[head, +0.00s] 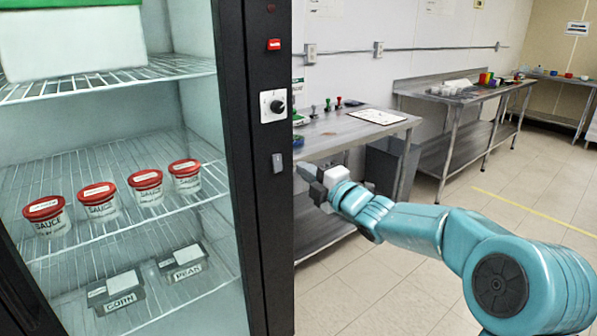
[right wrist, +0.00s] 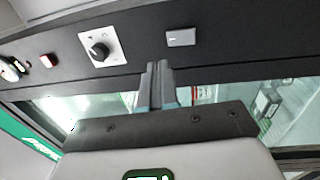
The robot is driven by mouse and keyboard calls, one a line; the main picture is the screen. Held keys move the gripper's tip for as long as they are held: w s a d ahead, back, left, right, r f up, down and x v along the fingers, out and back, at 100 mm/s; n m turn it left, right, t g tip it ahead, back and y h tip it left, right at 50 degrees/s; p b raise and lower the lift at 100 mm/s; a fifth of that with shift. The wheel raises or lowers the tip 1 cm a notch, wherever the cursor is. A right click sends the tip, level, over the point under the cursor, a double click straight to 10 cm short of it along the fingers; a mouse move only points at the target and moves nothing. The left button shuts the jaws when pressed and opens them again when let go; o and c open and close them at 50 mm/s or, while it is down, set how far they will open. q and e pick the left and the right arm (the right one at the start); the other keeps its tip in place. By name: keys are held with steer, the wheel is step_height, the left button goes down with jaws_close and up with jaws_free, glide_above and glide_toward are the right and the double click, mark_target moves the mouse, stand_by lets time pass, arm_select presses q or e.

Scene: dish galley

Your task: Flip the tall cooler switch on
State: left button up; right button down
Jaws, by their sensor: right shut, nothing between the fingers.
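The tall cooler (head: 262,215) stands at the left in the head view, with a black front frame. On the frame is a grey rectangular switch (head: 278,162), which also shows in the right wrist view (right wrist: 181,38) just beyond and right of the fingertips. I cannot tell which way it is set. Above it are a dial on a white plate (head: 273,105) and a small red piece (head: 274,45). My right gripper (head: 304,171) is shut and empty, its fingers (right wrist: 159,66) pointing at the frame near the switch. A gap or contact cannot be made out. My left gripper is out of view.
Inside the cooler are wire shelves with sauce tubs (head: 146,188) and dark labelled containers (head: 116,293). A steel table (head: 340,130) with a clipboard (head: 377,117) stands behind my right arm. Another steel table (head: 480,93) is farther back. The tiled floor at right is open.

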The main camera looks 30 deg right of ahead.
steer(key=s, duration=0.5)
steer(key=shift+d+r, duration=0.25)
steer(key=shift+s, duration=0.1)
